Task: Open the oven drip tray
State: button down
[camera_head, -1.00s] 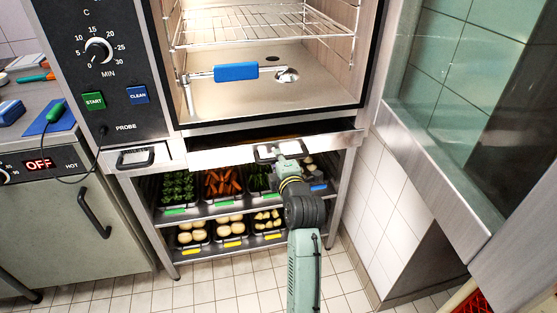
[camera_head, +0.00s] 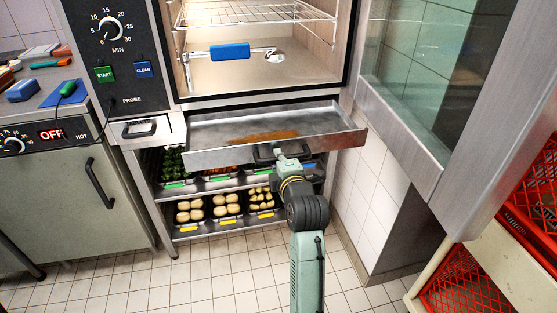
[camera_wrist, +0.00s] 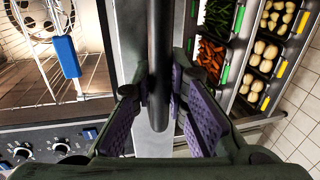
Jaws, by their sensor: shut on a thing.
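The oven drip tray (camera_head: 215,133) is a shallow metal tray under the oven chamber, pulled well out towards me, with a brownish patch on its floor. Its dark bar handle (camera_head: 264,155) is on the front face. My gripper (camera_head: 287,161) is at this handle, and the arm covers part of it. In the wrist view the handle (camera_wrist: 159,60) runs between the two purple-padded fingers of my gripper (camera_wrist: 158,100), which are shut on it.
The oven chamber (camera_head: 260,75) above is open, with a wire rack and a blue-handled tool inside. Shelves below hold several vegetable trays (camera_head: 190,210). A glass door (camera_head: 410,80) stands open at right, near red crates (camera_head: 465,290). Tiled floor in front is clear.

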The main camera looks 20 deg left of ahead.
jog(key=shift+v, duration=0.85)
jog(key=shift+f, duration=0.15)
jog(key=c, duration=1.6)
grip_release()
jog(key=shift+o, duration=0.2)
jog(key=v, duration=0.7)
jog(key=shift+s+d, duration=0.15)
jog(key=shift+s, duration=0.05)
